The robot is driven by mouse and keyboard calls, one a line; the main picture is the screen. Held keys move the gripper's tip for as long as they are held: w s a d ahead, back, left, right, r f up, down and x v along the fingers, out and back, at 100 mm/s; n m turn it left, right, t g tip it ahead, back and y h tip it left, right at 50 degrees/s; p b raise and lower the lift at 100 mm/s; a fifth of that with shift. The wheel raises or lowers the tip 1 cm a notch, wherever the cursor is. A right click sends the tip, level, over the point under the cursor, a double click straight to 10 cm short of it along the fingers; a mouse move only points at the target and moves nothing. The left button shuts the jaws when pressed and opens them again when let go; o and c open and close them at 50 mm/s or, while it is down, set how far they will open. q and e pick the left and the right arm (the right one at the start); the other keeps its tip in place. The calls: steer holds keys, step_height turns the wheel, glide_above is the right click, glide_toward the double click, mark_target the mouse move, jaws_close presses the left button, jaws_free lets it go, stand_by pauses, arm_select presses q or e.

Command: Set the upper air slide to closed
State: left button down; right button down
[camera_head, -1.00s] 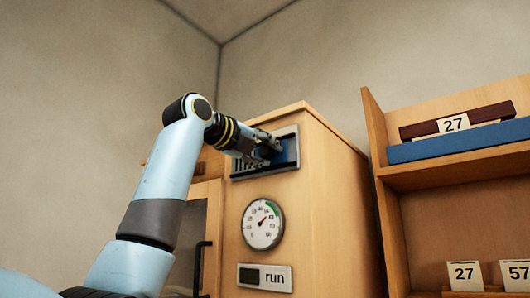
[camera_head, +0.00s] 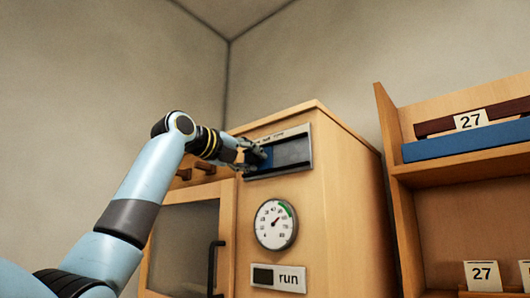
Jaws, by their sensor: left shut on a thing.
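The upper air slide (camera_head: 267,158) is a blue plate in a grey metal frame (camera_head: 309,151) high on the front of the wooden cabinet. The blue plate is at the left part of the frame, partly hidden by my gripper. A plain dark grey area (camera_head: 292,151) fills the right part, and no slots show there. My left gripper (camera_head: 257,156) is at the left end of the frame, shut on the slide, though its fingertips are small and hard to make out. Lettering above the opening is too small to read. My right gripper is not in view.
Below the frame are a round dial (camera_head: 275,224) and a "run" plate (camera_head: 278,278). A glazed door with a dark handle (camera_head: 212,268) is at the left. Shelves (camera_head: 450,170) with a blue bar and number cards stand at the right.

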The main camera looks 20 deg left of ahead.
arm_select(q)
steer(key=c, duration=1.5)
jaws_free()
steer(key=shift+a, duration=0.1)
steer(key=o, duration=0.5)
steer(key=shift+w+a, duration=0.1)
steer(key=shift+a, duration=0.15)
steer(key=shift+d, duration=0.15)
steer(key=shift+s, duration=0.2)
steer(key=v, duration=1.1)
steer(key=shift+s+a, duration=0.2)
steer(key=shift+s, duration=0.15)
